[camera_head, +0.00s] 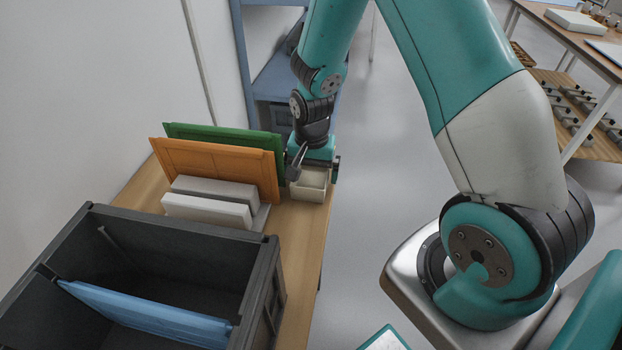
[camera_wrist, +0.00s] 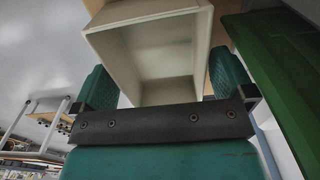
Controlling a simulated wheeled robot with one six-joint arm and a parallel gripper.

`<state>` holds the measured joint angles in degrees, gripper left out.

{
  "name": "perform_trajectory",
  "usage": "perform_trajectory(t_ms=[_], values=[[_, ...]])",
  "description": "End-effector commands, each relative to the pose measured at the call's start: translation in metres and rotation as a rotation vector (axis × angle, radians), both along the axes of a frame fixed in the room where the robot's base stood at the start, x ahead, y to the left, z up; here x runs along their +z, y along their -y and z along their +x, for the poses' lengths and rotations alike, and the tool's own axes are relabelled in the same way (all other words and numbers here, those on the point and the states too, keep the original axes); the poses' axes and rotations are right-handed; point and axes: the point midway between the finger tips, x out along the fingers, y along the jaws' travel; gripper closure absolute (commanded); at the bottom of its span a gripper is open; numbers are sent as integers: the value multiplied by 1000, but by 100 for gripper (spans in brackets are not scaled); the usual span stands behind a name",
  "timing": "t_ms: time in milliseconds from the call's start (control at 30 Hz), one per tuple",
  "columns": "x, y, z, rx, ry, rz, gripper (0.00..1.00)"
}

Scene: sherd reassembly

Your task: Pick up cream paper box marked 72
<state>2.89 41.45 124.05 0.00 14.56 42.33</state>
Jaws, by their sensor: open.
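The cream paper box (camera_head: 309,187) stands at the right edge of the wooden table, right of the orange and green panels. It is open-topped; no number 72 is readable. My gripper (camera_head: 313,168) is at the box. In the wrist view the cream box (camera_wrist: 150,50) fills the upper middle, its hollow inside showing. The teal fingers of my gripper (camera_wrist: 158,88) stand apart, one on each side of the box. I cannot tell whether they touch it.
An orange panel (camera_head: 215,165) and a green panel (camera_head: 225,137) stand upright close left of the box, with grey and white blocks (camera_head: 207,211) before them. A dark crate (camera_head: 190,240) holding a blue panel (camera_head: 145,310) is nearer. Open floor (camera_head: 370,170) lies right of the table.

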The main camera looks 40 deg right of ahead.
Motion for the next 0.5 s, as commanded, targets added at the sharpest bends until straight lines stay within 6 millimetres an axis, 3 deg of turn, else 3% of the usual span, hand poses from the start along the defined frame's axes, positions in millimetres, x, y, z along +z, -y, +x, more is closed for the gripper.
perform_trajectory(t_ms=[300, 500], values=[[-8, 0, 0, 0, 1, 0, 0], [-8, 0, 0, 0, 1, 0, 41]])
